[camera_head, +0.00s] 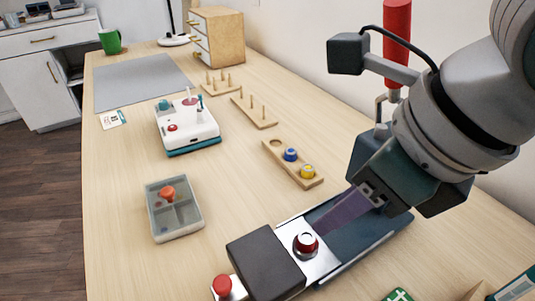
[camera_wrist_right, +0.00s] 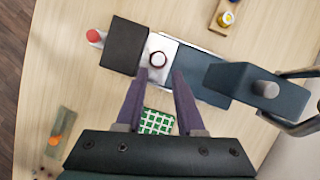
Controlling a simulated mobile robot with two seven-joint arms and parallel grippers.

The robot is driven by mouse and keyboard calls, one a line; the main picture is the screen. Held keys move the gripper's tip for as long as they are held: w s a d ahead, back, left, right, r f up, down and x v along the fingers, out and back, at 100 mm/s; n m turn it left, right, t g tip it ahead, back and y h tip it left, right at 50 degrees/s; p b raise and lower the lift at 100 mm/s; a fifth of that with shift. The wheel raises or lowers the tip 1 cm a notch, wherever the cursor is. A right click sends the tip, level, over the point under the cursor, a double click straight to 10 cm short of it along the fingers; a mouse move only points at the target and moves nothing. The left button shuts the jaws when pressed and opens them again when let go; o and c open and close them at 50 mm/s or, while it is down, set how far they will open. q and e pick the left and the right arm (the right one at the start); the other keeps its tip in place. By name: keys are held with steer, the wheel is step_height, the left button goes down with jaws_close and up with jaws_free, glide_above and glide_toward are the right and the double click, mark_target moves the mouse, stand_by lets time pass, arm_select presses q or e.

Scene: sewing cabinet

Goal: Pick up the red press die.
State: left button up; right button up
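The red press die (camera_head: 307,242) is a small red-topped round piece. It sits on the bright metal plate of the press (camera_head: 360,235), beside a dark block (camera_head: 265,262). In the right wrist view the die (camera_wrist_right: 157,59) shows from above as a dark-rimmed ring with a pale centre. My right gripper (camera_head: 322,224) is over the plate, close to the die. In the right wrist view its purple fingers (camera_wrist_right: 159,73) are apart, with nothing between them, and the die appears just beyond the tips. Whether they touch it cannot be told. My left gripper is not in view.
A wooden holder (camera_head: 272,152) has a blue die (camera_head: 290,155), a yellow die (camera_head: 307,172) and one empty hole. A red knob (camera_head: 222,286) is beyond the dark block. A red handle (camera_head: 397,28) stands behind my right arm. A divided tray (camera_head: 156,225) lies left.

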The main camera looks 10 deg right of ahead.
mark_target(305, 237)
steer(key=shift+x, duration=1.2)
steer(key=b+x, duration=0.1)
steer(key=x, duration=0.4)
steer(key=shift+a+f, duration=0.15)
steer(key=shift+f, duration=0.1)
jaws_close()
